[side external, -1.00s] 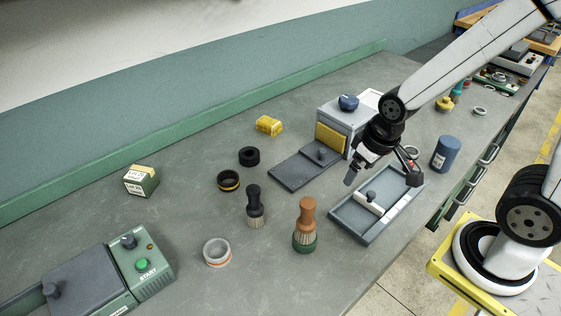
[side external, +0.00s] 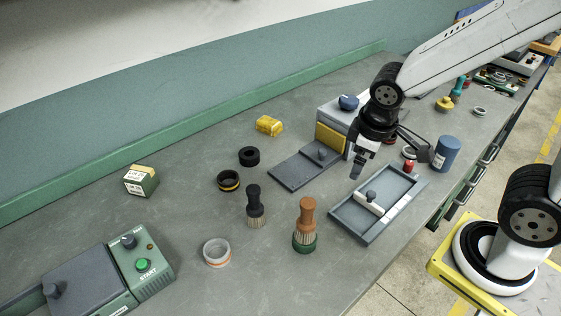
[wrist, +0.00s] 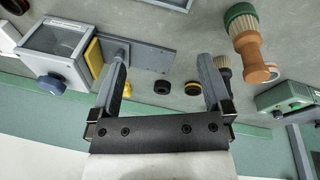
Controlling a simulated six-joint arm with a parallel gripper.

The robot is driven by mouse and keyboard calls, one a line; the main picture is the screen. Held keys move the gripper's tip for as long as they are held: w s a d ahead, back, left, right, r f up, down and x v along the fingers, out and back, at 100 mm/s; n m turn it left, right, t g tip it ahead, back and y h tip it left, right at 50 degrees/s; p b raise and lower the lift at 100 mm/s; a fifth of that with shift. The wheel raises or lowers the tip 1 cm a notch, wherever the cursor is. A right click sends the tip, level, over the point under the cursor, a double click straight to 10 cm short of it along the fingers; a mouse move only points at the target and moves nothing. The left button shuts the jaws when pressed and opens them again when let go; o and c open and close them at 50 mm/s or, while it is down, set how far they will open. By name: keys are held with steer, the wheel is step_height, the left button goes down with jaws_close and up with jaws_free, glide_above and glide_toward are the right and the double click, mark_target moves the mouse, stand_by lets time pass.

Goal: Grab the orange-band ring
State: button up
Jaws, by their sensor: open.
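The orange-band ring (side external: 217,252) is a pale grey ring with an orange stripe near its base. It lies flat on the bench at the lower middle of the side view. In the wrist view, a pale and orange edge beside the orange brush handle seems to be this ring, mostly hidden. My gripper (side external: 357,167) is above the bench near the grey tray, well to the right of the ring and apart from it. In the wrist view, my gripper (wrist: 163,65) has its two fingers spread wide with nothing between them.
An orange-handled brush (side external: 305,225) and a dark brush (side external: 255,206) stand between ring and gripper. A yellow-band black ring (side external: 229,182) and a black ring (side external: 249,156) lie behind. The grey tray (side external: 345,225) is at right, the green START box (side external: 142,262) at left.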

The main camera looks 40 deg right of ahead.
steer(key=w+a+n+t+h, duration=0.2)
steer(key=w+a+n+t, duration=0.15)
steer(key=a+n, duration=0.55)
steer(key=w+a+n+t+h, duration=0.15)
steer(key=a+n+t, duration=0.25)
steer(key=n, duration=0.9)
steer(key=s+a+n+t+y, duration=0.1)
steer(key=a+n+t+y, duration=0.4)
steer(key=a+n, duration=0.8)
steer(key=shift+m+g+y, duration=0.55)
steer(key=shift+m+y, duration=0.1)
steer(key=shift+m, duration=0.15)
steer(key=f, duration=0.4)
steer(key=a+f, duration=0.1)
steer(key=f, duration=0.3)
steer(key=a+f, duration=0.1)
steer(key=f, duration=0.3)
steer(key=shift+f, duration=0.95)
steer(key=shift+w, duration=0.1)
steer(key=shift+x, duration=1.2)
steer(key=shift+w+f, duration=0.1)
